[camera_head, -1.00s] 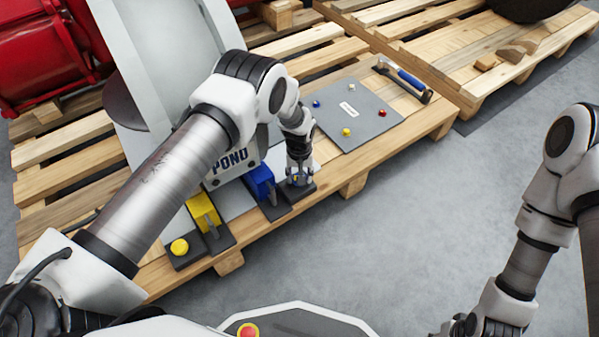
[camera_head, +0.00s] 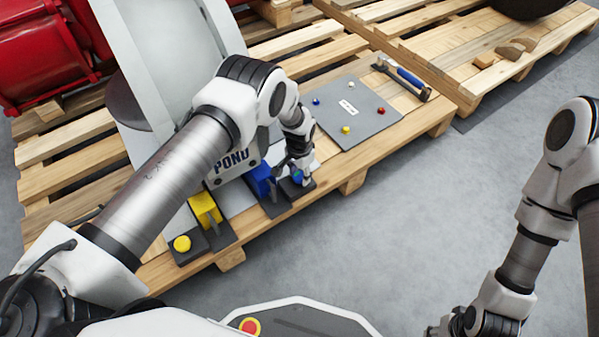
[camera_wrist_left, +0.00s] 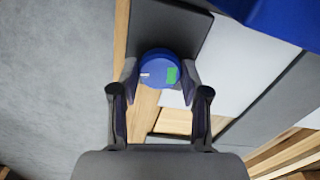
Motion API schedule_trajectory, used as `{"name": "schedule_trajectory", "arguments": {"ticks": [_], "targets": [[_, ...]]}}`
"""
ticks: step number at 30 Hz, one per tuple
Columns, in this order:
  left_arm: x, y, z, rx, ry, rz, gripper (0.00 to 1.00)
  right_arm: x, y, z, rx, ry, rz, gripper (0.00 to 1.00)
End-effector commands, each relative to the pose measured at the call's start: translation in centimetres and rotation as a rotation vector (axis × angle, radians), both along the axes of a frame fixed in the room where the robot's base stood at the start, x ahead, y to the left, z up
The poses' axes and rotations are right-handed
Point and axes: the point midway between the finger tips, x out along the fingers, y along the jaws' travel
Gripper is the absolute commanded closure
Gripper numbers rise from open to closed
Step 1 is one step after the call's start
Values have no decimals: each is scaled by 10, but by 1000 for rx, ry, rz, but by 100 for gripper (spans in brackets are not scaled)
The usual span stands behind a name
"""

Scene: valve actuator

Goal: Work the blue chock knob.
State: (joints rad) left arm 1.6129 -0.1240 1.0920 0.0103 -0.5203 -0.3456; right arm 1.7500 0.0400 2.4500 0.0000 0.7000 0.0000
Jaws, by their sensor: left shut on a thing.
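The blue chock knob (camera_wrist_left: 158,68) is round, with a white mark on its left and a green patch on its right in the left wrist view. It sits on a dark base plate (camera_wrist_left: 180,30). My left gripper (camera_wrist_left: 160,82) is shut on the knob, one finger at each side. In the head view the left gripper (camera_head: 304,177) comes down over the knob (camera_head: 297,177) and partly hides it. The blue chock block (camera_head: 261,180) stands just left of it.
A yellow chock (camera_head: 205,208) and yellow knob (camera_head: 182,244) stand at the left on the pallet (camera_head: 232,259). A grey panel (camera_head: 357,128) with small coloured knobs and a hammer (camera_head: 405,80) lie behind. Grey floor (camera_head: 400,220) is open in front.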

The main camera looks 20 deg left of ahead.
Motion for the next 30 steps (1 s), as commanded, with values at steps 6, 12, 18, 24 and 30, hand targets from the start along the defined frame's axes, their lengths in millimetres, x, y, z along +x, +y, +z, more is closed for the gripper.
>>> {"name": "schedule_trajectory", "arguments": {"ticks": [6, 12, 18, 24, 30], "targets": [[-1, 0, -1, 0, 2, -35, 89, 0, 0, 1, 0, 0, 0, 60], [-1, 0, -1, 0, 2, -38, 89, 0, 0, 1, 0, 0, 0, 60], [-1, 0, -1, 0, 2, -37, 44, 0, 0, 1, 0, 0, 0, 60], [-1, 0, 0, 0, 1, -37, 29, 0, 0, 1, 0, 0, 0, 60], [0, 0, 3, 0, 0, -36, 29, 0, 0, 1, 0, 0, 0, 60]]}}
